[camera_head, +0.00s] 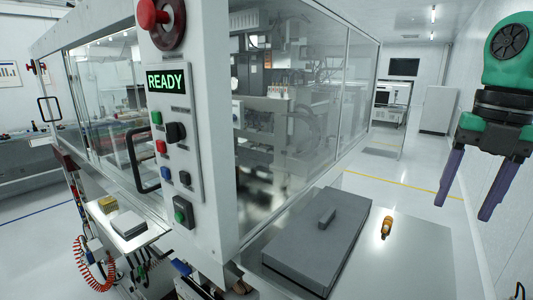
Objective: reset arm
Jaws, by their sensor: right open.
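My right gripper (467,193) hangs at the upper right of the head view, with its arm coming in from the top right. Its two purple fingers point down and stand apart, with nothing between them. It is raised in front of the white wall, clear of the bench. My left gripper is not in the head view.
A test handler with glass panels (290,110) fills the middle. Its control panel (172,145) has a READY display (167,81) and a red knob (152,13). A grey lidded case (310,250) and an orange-yellow object (387,227) rest on the bench (420,260).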

